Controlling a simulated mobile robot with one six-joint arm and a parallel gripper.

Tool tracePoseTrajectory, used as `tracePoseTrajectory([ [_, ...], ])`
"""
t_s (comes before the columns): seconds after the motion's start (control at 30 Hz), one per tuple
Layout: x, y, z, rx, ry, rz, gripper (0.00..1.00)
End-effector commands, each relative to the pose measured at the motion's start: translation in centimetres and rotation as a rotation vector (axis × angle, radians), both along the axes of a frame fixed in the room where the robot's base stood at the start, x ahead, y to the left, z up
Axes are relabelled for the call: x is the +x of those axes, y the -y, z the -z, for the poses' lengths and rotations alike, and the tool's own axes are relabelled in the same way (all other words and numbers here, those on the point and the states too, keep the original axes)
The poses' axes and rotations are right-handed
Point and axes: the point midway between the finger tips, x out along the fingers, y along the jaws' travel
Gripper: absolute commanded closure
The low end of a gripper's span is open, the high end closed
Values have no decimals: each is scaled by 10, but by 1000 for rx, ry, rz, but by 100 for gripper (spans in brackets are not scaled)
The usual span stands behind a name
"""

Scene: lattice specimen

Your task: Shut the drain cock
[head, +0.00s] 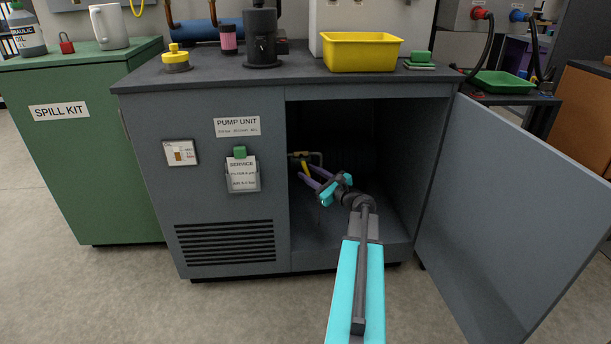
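The drain cock (305,168) is inside the open compartment of the pump unit cabinet, near its left wall. Its yellow lever slants down to the right from a brass-coloured fitting (297,156). My gripper (305,170) reaches into the compartment from the lower right. Its two purple fingers are spread apart, with the yellow lever between their tips. Whether either finger touches the lever cannot be told at this size. The fingers and the dark interior hide part of the cock.
The grey cabinet (228,215) has its door (510,215) swung wide open to the right. The compartment floor (315,255) looks clear. A yellow tray (361,52) and other items stand on top. A green spill kit cabinet (85,170) stands to the left.

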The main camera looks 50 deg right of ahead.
Motion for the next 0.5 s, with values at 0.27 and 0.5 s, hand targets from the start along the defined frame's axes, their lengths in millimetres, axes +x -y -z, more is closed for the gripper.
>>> tracePoseTrajectory([
  [0.27,21,3,0,0,0,0,68],
  [0.5,22,3,-1,0,1,2,68],
])
